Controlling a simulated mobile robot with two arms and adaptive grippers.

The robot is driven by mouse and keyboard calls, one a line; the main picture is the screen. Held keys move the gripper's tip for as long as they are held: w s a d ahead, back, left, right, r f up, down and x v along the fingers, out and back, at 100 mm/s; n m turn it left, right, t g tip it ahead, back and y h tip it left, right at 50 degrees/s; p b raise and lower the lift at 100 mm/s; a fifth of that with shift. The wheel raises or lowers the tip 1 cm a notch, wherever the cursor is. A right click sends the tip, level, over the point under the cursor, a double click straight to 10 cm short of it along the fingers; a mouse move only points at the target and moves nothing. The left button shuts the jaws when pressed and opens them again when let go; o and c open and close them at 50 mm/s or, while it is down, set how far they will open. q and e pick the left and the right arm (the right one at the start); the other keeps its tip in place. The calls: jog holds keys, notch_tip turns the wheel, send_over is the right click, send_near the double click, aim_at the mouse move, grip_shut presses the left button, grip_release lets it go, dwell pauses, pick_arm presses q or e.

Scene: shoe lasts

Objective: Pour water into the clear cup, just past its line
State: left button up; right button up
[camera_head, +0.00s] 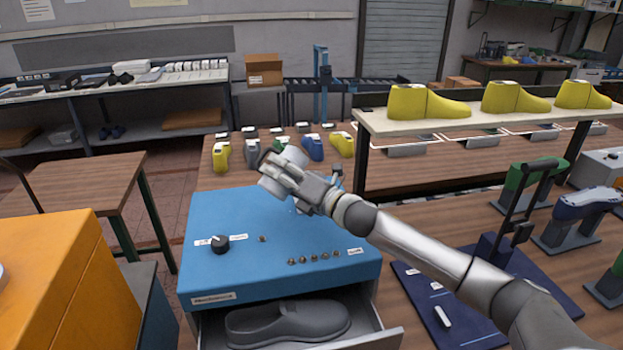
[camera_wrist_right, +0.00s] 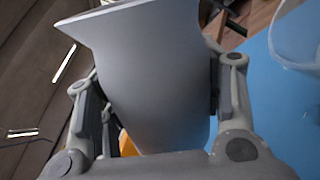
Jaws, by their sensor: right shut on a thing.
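My right gripper (camera_head: 283,176) is shut on a pale grey jug (camera_wrist_right: 155,75), holding it above the blue cabinet. The jug looks tilted and its flared lip shows in the right wrist view. In the head view part of the jug (camera_head: 291,155) shows past the fingers. The clear cup (camera_wrist_right: 297,38) shows in part at the right edge of the right wrist view, over the blue top and apart from the jug. In the head view the cup is hard to make out behind the gripper. Its line and the water level cannot be made out. My left gripper is not in view.
The blue cabinet (camera_head: 245,267) has a knob (camera_head: 220,243) and several small studs on top. Its open drawer holds a grey shoe (camera_head: 288,322). Yellow lasts (camera_head: 425,103) stand on a raised shelf to the right. Several smaller lasts (camera_head: 313,147) stand behind.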

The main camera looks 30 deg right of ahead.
aim_at(276, 197)
dwell(0.5)
jog(key=shift+w+d+r+n+p, duration=0.1)
jog(key=shift+r+n+p, duration=0.1)
jog(key=shift+n, duration=0.3)
jog(key=shift+d+r+n+p, duration=0.1)
jog(key=shift+r+n, duration=0.1)
jog(key=shift+n, duration=0.3)
jog(key=shift+a+f+n+b, duration=0.1)
jog(key=shift+f+n+b, duration=0.6)
jog(key=shift+f+n, duration=0.25)
jog(key=f+n, duration=0.1)
jog(key=a+f+n+b, duration=0.1)
jog(key=f+n+g+b, duration=0.1)
jog(key=f+n, duration=0.1)
jog(key=shift+s+a, duration=0.3)
jog(key=shift+a, duration=0.05)
jog(key=shift+a+f+n, duration=0.15)
jog(key=shift+f+n, duration=0.15)
jog(key=shift+n, duration=0.25)
jog(key=shift+s+a+f+n+g, duration=0.2)
jog(key=shift+a+n+g, duration=0.1)
jog(key=shift+n, duration=0.6)
jog(key=shift+f+n, duration=0.15)
jog(key=shift+n, duration=0.15)
jog(key=shift+p, duration=0.35)
